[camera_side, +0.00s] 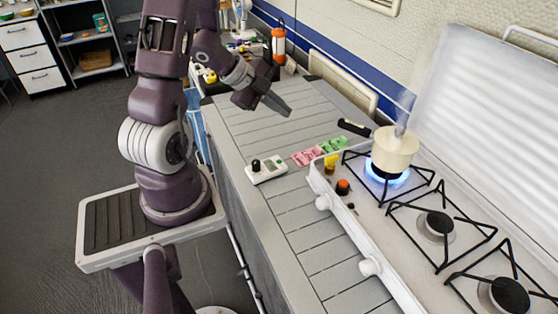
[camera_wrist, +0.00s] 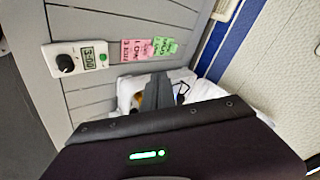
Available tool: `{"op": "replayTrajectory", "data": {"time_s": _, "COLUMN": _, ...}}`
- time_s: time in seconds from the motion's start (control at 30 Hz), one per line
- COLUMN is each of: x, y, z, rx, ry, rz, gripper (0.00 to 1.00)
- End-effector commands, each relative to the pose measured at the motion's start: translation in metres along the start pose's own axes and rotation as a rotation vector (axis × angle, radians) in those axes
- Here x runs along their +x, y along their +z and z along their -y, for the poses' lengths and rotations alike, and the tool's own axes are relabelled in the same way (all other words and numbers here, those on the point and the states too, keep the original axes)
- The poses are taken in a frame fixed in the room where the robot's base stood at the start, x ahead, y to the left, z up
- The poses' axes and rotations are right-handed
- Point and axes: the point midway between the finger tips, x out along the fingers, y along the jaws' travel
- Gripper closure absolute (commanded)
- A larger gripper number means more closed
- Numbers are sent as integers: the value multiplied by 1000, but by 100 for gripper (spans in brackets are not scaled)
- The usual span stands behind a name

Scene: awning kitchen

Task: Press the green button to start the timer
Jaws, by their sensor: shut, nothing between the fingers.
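The timer (camera_side: 266,169) is a small white box with a black knob, lying on the grey slatted counter left of the stove. In the wrist view the timer (camera_wrist: 80,60) shows its black knob, a display that seems to read 3:00, and the round green button (camera_wrist: 103,57) at its right end. The button is too small to make out clearly in the side view. My gripper (camera_side: 288,112) is shut and empty, above the counter and behind the timer, apart from it. It also shows in the wrist view (camera_wrist: 150,80), pointing up the picture, to the right of and below the timer.
Pink and green notes (camera_side: 320,151) lie between the timer and a black object (camera_side: 354,127). A cream pot (camera_side: 394,150) steams over a lit blue flame on the white stove. An orange-red knob (camera_side: 342,187) sits at the stove's near corner. The counter around the timer is mostly clear.

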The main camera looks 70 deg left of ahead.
Motion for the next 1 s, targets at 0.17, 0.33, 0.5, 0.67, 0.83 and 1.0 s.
{"op": "replayTrajectory", "data": {"time_s": 0.17, "x": -1, "y": -1, "z": -36, "rx": 9, "ry": 77, "rz": -147, "gripper": 100}}
{"op": "replayTrajectory", "data": {"time_s": 0.33, "x": -2, "y": -4, "z": -41, "rx": 12, "ry": 87, "rz": -177, "gripper": 100}}
{"op": "replayTrajectory", "data": {"time_s": 0.5, "x": -2, "y": -4, "z": -40, "rx": 12, "ry": 87, "rz": -175, "gripper": 100}}
{"op": "replayTrajectory", "data": {"time_s": 0.67, "x": 4, "y": 0, "z": -45, "rx": 9, "ry": 90, "rz": -176, "gripper": 100}}
{"op": "replayTrajectory", "data": {"time_s": 0.83, "x": 22, "y": 9, "z": -60, "rx": 7, "ry": 91, "rz": -174, "gripper": 100}}
{"op": "replayTrajectory", "data": {"time_s": 1.0, "x": 40, "y": 19, "z": -73, "rx": 9, "ry": 89, "rz": -174, "gripper": 100}}
